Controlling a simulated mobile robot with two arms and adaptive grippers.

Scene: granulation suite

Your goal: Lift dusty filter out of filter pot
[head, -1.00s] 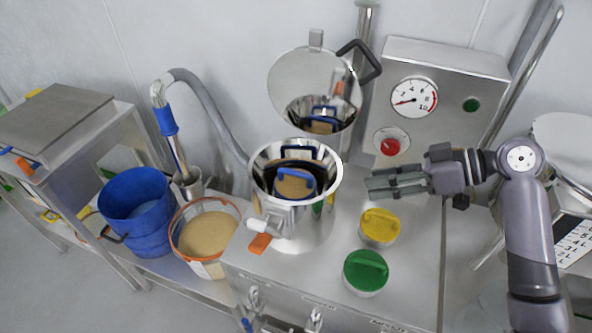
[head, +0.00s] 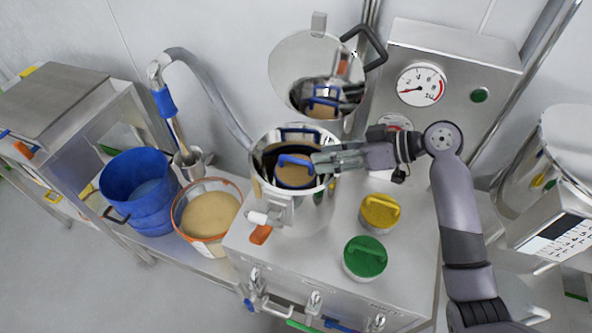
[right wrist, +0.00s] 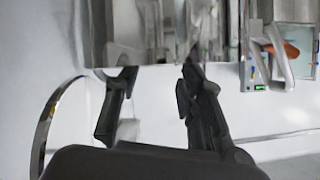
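The filter pot (head: 258,178) is a steel pot on the steel cabinet top, its round lid (head: 300,62) raised behind it. Inside the pot sits the dusty filter (head: 292,174), a tan disc with a blue handle (head: 290,159) across it. My right gripper (head: 318,161) reaches in from the right, fingertips over the pot's right rim, near the handle. Its fingers are apart and hold nothing; in the right wrist view its two dark fingers (right wrist: 158,85) also stand apart, before blurred steel surfaces. I cannot tell whether they touch the rim. My left gripper is not in view.
A yellow-capped port (head: 380,212) and a green-capped port (head: 365,257) stand on the cabinet top, right of the pot. A gauge panel (head: 455,62) stands behind my right arm. A blue bucket (head: 140,190) and a bucket of tan powder (head: 208,216) are at left.

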